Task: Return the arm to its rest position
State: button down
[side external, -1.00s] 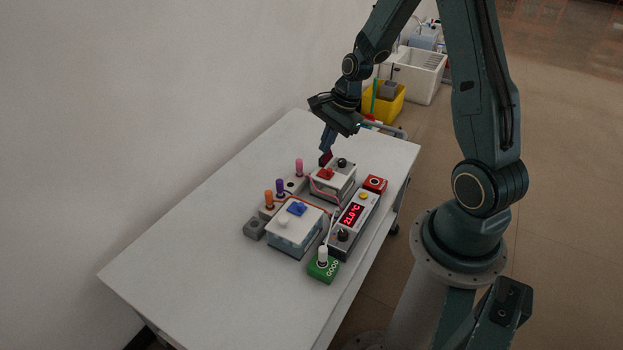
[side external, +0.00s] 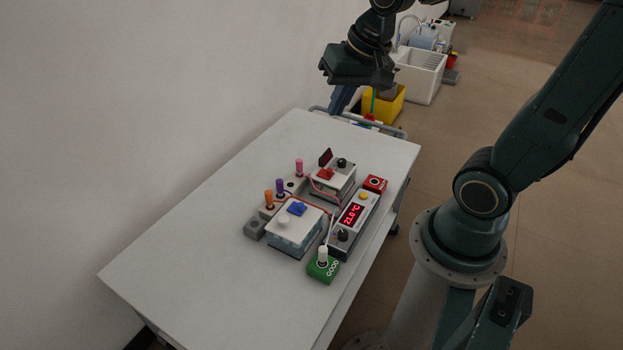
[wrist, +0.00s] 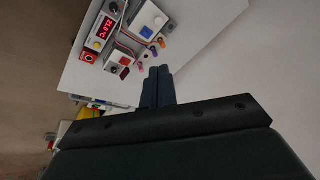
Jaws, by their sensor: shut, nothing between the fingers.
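My gripper (side external: 341,97) is up above the far end of the white table (side external: 160,265), clear of everything on it. In the wrist view its two blue fingers (wrist: 158,71) are together with nothing between them. On the table stand a white box with a blue knob (side external: 295,232), a smaller white box with a red knob (side external: 337,182), and a grey unit with a red display (side external: 352,216) reading about 21.0 °C. A dark red flat piece (side external: 325,157) stands upright at the back of the smaller box.
A green block marked GOOD (side external: 323,268) and a red block (side external: 375,183) sit near the table's right edge. Orange, purple and pink pegs (side external: 299,168) stand along the left of the boxes.

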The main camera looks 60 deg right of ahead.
jog(key=s+a+r+n, duration=0.2)
jog(key=s+n, duration=0.1)
jog(key=s, duration=0.1)
jog(key=s+a+r+n+t, duration=0.1)
jog(key=s+r+n, duration=0.1)
jog(key=s+n, duration=0.2)
jog(key=shift+s+a+r, duration=0.3)
jog(key=shift+s+a, duration=0.1)
jog(key=shift+s, duration=0.4)
jog(key=c, duration=2.1)
grip_release()
